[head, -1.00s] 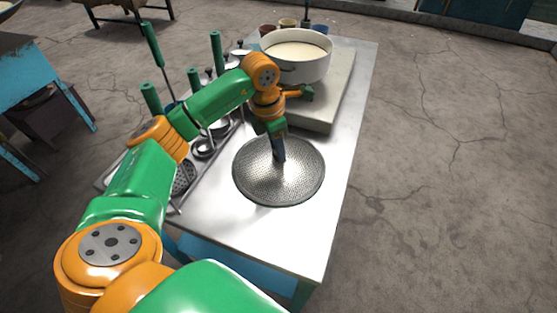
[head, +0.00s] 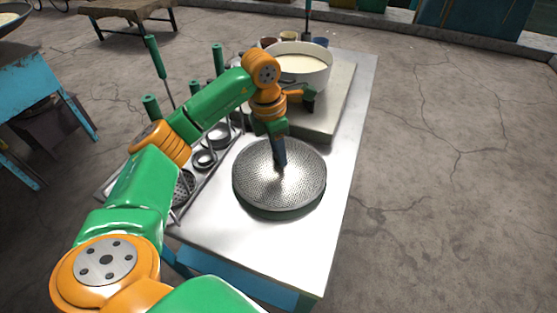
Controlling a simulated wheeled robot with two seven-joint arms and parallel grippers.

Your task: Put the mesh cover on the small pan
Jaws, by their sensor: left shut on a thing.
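The mesh cover (head: 262,188) is a round, grey, perforated disc in the middle of the head view. My left gripper (head: 281,161) is shut on it near the disc's centre, from above. A dark band shows under its near edge, so it appears to be slightly above the steel table. A white round pan (head: 302,64) with pale, milky liquid stands farther back on a raised slab; it is the likely small pan. My left wrist partly hides its near left side. My right gripper is not in view.
The steel table (head: 255,240) is clear in front of the cover. A rack with green-handled utensils (head: 205,158) is left of it. The raised slab (head: 345,95) lies behind. Several small cups (head: 320,42) stand behind the pan. Another dark pan (head: 12,22) is at far upper left.

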